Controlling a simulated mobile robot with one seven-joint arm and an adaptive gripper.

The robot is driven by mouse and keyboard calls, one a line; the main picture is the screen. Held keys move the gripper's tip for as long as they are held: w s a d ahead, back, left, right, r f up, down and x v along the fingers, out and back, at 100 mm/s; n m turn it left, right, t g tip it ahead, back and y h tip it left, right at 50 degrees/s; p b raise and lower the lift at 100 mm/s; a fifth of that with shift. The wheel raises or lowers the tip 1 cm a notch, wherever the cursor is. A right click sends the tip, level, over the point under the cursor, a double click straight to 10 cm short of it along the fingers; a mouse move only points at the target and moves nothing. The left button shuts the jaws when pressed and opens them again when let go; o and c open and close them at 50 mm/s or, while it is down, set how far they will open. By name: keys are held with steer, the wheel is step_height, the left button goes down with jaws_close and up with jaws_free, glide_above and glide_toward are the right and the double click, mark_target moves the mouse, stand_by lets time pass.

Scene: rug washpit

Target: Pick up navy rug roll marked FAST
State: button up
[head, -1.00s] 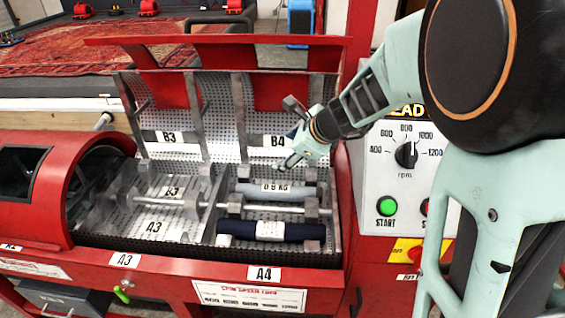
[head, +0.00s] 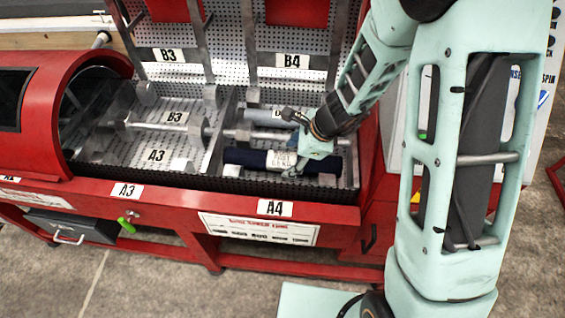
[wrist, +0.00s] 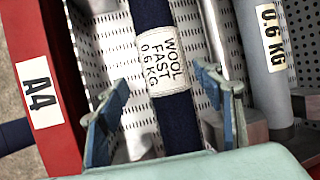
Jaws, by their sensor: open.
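The navy rug roll (head: 242,157) lies in the front right compartment above the A4 label. Its white band reads "WOOL FAST 0.6 KG" in the wrist view (wrist: 160,59). My gripper (head: 297,165) is over the right part of this roll, just right of or over its band. In the wrist view my gripper (wrist: 165,108) is open, one finger on each side of the navy roll, with nothing held. The roll runs between the fingers; whether they touch it I cannot tell.
A grey-blue roll (wrist: 262,45) marked 0.6 KG lies behind the navy roll, beyond a metal shaft (head: 180,126). The red front rim (head: 185,192) and a metal divider (head: 222,128) border the compartment. Compartment A3 (head: 155,156) holds no roll.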

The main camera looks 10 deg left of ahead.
mark_target(288, 158)
steer(key=x, duration=0.3)
steer(key=b+x, duration=0.1)
steer(key=shift+w+f, duration=0.3)
steer(key=shift+w, duration=0.1)
steer(key=shift+r, duration=0.1)
steer(key=c, duration=1.6)
